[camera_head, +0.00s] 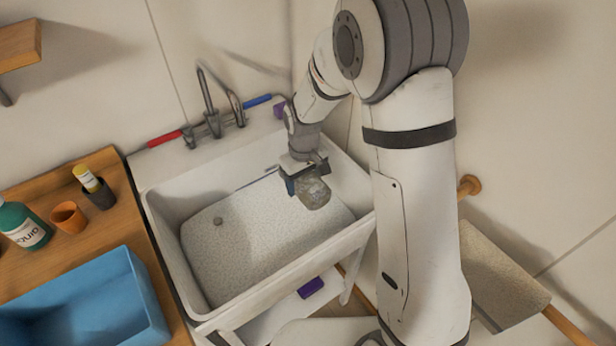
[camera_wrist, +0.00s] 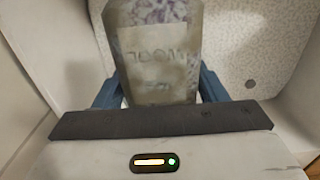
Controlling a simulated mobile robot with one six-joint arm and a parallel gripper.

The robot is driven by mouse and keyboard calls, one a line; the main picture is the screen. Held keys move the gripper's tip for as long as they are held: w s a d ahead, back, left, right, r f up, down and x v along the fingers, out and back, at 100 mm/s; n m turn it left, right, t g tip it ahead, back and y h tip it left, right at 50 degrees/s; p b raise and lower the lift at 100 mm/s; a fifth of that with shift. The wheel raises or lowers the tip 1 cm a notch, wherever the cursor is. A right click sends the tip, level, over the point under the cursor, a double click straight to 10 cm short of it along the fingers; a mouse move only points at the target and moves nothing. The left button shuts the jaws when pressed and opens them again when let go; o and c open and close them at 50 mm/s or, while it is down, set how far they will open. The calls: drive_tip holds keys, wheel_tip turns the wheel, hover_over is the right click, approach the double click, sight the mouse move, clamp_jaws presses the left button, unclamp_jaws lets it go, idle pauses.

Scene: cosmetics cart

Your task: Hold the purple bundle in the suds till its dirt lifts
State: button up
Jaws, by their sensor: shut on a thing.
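My gripper (camera_head: 302,180) is shut on the bundle (camera_head: 315,194) over the right part of the sink. The bundle also shows in the wrist view (camera_wrist: 155,60) between the two blue fingers. It is grey-brown and dirty-looking, with pale purple patterning near its far end and faint raised lettering. The suds (camera_head: 255,232) are a white, speckled layer filling the basin of the white sink (camera_head: 165,215). In the head view the bundle's lower end is at or just above the suds; I cannot tell whether it dips in.
A tap (camera_head: 212,112) with red and blue handles stands at the sink's back. Left are a blue bin (camera_head: 135,290), an orange cup (camera_head: 69,217), a dark holder (camera_head: 100,195) and a green bottle (camera_head: 22,228). A purple block (camera_head: 311,287) lies beneath the sink.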

drive_tip(key=shift+f+b, duration=7.1)
drive_tip(key=shift+f, duration=2.55)
drive_tip(key=shift+w+d, duration=0.2)
drive_tip(key=shift+d, duration=0.15)
drive_tip(key=shift+s+a, duration=0.2)
drive_tip(key=shift+a, duration=0.15)
drive_tip(key=shift+w+d, duration=0.2)
drive_tip(key=shift+d, duration=0.15)
drive_tip(key=shift+s+a, duration=0.2)
drive_tip(key=shift+a, duration=0.15)
drive_tip(key=shift+w+d, duration=0.25)
drive_tip(key=shift+d, duration=0.1)
drive_tip(key=shift+s+a+b, duration=0.25)
drive_tip(key=shift+a+b, duration=0.05)
drive_tip(key=shift+a, duration=0.05)
drive_tip(key=shift+w+d, duration=0.15)
drive_tip(key=shift+d, duration=0.1)
